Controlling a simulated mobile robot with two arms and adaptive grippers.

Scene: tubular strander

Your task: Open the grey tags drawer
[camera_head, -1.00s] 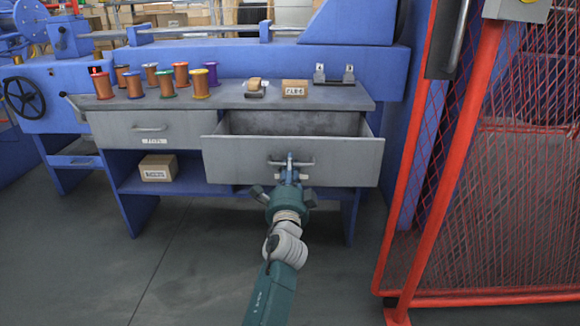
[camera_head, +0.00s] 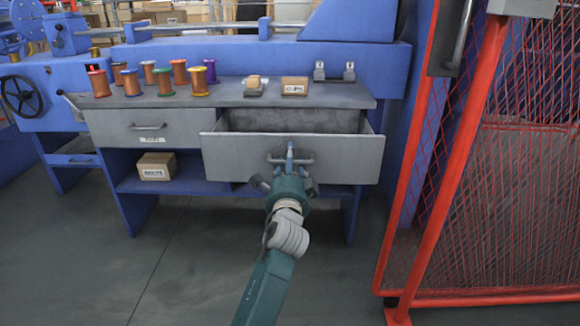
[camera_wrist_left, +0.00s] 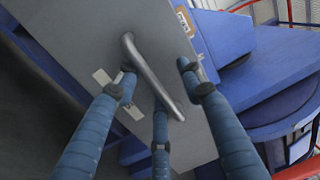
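The grey drawer (camera_head: 230,155) on the right of the workbench is pulled out, and its hollow inside shows. Its bar handle (camera_head: 304,160) is on the front face; the label below is mostly covered by my gripper. My left gripper (camera_head: 290,158) is at the handle. In the left wrist view, the fingers of this gripper (camera_wrist_left: 157,88) are spread, with the drawer handle (camera_wrist_left: 149,70) running between them. The right finger stands clear of the bar; whether the others touch it I cannot tell. My right gripper is in neither view.
A second grey drawer (camera_head: 110,128) at the left is shut. Wire spools (camera_head: 165,82), a small box (camera_head: 294,86) and a metal holder (camera_head: 334,72) stand on the benchtop (camera_head: 230,97). A carton (camera_head: 156,166) sits on the shelf below. A red mesh fence (camera_head: 460,180) stands at the right.

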